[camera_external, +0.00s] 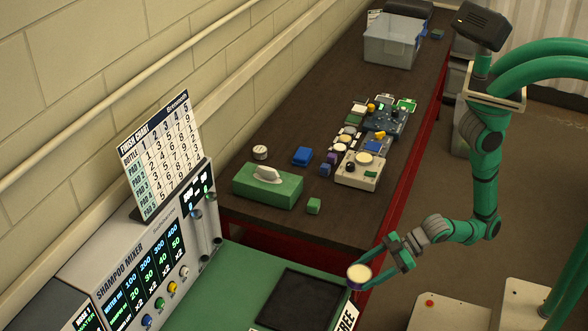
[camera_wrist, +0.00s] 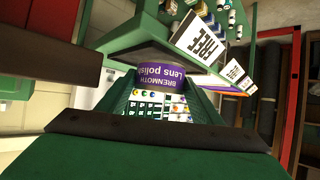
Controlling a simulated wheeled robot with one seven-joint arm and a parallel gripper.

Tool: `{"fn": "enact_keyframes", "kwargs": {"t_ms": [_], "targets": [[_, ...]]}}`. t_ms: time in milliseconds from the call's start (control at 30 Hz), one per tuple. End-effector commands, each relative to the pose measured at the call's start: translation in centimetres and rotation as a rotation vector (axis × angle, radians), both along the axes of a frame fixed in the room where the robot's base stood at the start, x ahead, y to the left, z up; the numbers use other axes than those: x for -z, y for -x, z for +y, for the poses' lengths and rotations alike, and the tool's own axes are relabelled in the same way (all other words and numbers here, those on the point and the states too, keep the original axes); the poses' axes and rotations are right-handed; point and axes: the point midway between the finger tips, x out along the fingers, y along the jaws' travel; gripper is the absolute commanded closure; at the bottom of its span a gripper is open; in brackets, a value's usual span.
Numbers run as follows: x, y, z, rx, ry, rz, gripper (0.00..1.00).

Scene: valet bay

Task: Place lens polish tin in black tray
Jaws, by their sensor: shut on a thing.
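The lens polish tin (camera_external: 359,275) is a small round tin with a pale top and a purple side. In the wrist view the tin (camera_wrist: 161,83) shows its purple label, upside down. My green gripper (camera_external: 374,271) is shut on the tin. It holds it above the right edge of the green counter, right of the black tray. I cannot make the tray out in the wrist view.
A white "FREE" sign (camera_external: 346,318) stands at the counter's front edge, close below the tin. The shampoo mixer (camera_external: 150,262) stands left of the tray. A dark bench (camera_external: 335,219) behind holds a green tissue box (camera_external: 250,190), several gadgets and a clear bin (camera_external: 380,52).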

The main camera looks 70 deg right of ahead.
Motion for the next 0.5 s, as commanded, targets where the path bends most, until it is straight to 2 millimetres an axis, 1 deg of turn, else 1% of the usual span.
{"fn": "enact_keyframes", "kwargs": {"t_ms": [33,300,400,500], "targets": [[-1.2,-0.8,0.4,0.007,-0.006,-0.006,0.7],[-5.8,-3.5,1.2,0.049,-0.012,-0.003,0.7],[-7.1,-4.1,1.3,0.062,-0.013,0.001,0.7],[-8.0,-4.5,1.4,0.07,-0.015,0.004,0.7]]}}
